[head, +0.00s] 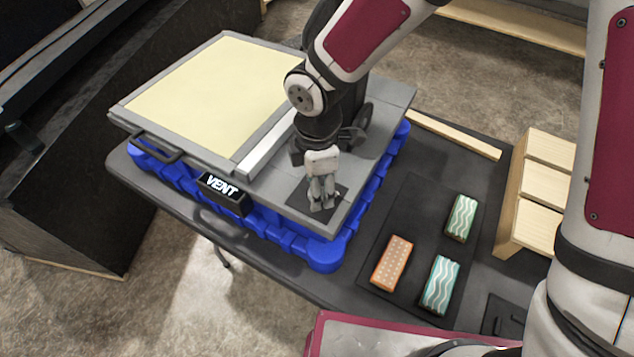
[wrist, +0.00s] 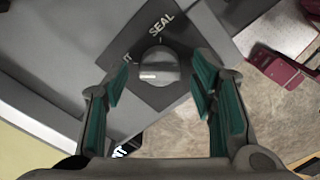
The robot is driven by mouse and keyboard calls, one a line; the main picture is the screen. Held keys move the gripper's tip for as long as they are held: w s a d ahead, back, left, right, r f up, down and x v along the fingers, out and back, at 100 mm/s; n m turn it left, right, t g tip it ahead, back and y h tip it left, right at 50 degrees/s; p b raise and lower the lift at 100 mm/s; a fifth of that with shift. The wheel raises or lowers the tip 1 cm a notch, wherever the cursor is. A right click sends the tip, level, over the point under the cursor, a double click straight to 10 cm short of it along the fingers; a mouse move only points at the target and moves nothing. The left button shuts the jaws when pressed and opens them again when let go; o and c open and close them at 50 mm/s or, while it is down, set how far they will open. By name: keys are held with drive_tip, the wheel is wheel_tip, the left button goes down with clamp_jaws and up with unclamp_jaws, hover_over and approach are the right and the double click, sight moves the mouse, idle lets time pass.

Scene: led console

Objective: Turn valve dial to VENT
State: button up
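The plate also shows in the head view (head: 298,199), where my gripper hides the dial. My gripper (head: 320,203) points down over the plate. In the wrist view its green-padded fingers (wrist: 161,82) are apart, one on each side of the dial; I cannot tell whether they touch it.
A black display (head: 224,191) reading VENT hangs at the console's front edge. A cream panel (head: 215,95) with a grey frame covers the console's left part. Three patterned blocks, one orange (head: 392,262), lie on a black mat (head: 410,216) at right, beside wooden boxes (head: 545,185).

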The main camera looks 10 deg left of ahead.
drive_tip(key=shift+r, duration=0.1)
wheel_tip(320, 180, up, 12)
idle(0.5)
idle(0.4)
